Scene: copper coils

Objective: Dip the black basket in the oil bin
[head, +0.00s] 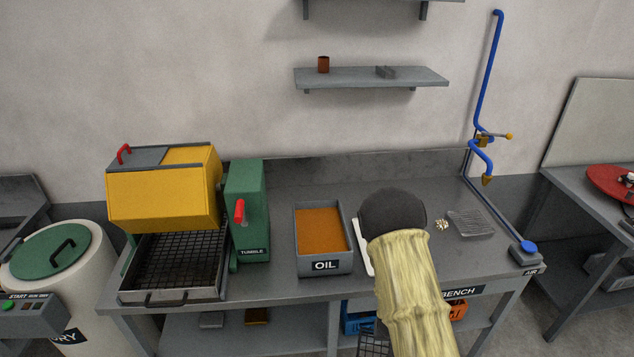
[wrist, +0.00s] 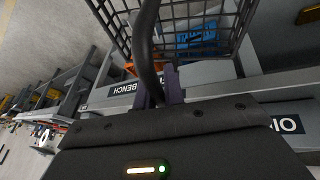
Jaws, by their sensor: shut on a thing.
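The black wire basket (wrist: 185,28) hangs by its thick black handle (wrist: 147,45) between the fingers of my gripper (wrist: 157,90) in the wrist view. In the head view a small part of the basket (head: 374,344) shows at the bottom, in front of the bench's front edge and low beside my arm. My arm hides the rest of it and the gripper there. The grey oil bin (head: 303,267), with brown-orange oil (head: 320,230) inside, stands on the bench left of my arm. Its label (wrist: 287,125) is partly seen in the wrist view.
A yellow and green tumbler (head: 165,193) with a mesh tray (head: 172,295) stands left of the bin. A white-rimmed tray (head: 364,250) is mostly hidden behind my arm. Blue (wrist: 200,38) and orange crates sit under the bench.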

